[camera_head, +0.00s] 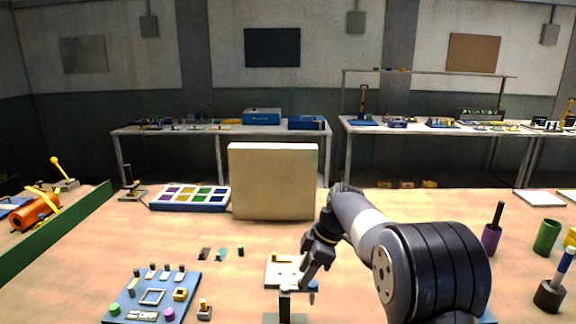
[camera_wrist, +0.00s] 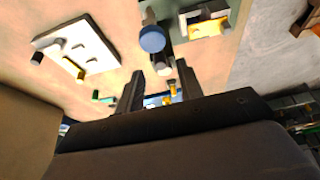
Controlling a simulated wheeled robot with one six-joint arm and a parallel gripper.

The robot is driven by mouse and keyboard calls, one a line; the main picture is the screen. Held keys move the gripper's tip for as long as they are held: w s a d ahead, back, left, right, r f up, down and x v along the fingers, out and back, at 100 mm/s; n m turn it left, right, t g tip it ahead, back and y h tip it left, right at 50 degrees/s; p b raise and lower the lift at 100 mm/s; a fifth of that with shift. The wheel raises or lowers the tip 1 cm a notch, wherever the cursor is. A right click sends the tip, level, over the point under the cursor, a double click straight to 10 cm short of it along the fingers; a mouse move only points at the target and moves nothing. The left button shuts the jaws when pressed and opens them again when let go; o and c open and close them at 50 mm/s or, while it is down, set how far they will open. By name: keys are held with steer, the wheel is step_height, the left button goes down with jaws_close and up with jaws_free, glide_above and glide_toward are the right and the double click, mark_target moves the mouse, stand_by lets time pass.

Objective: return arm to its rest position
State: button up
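My arm (camera_head: 365,225) reaches in from the lower right of the head view, bends at a raised joint and drops toward the table. My gripper (camera_head: 306,280) points down close to a small stand with a blue part (camera_head: 313,291), beside a cream plate (camera_head: 277,280). In the wrist view the two dark fingers of my gripper (camera_wrist: 160,90) are apart, with nothing seen held between them. A blue round knob (camera_wrist: 152,39) shows just beyond the fingers. Whether the fingers touch the stand cannot be told.
A tan upright box (camera_head: 273,182) stands behind my gripper. A blue board with small parts (camera_head: 152,296) lies at left front, and a tray of coloured squares (camera_head: 190,198) behind it. Purple (camera_head: 491,240) and green (camera_head: 547,238) cups stand at right. The table's middle left is mostly clear.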

steer(key=shift+x, duration=1.1)
steer(key=shift+s, duration=0.1)
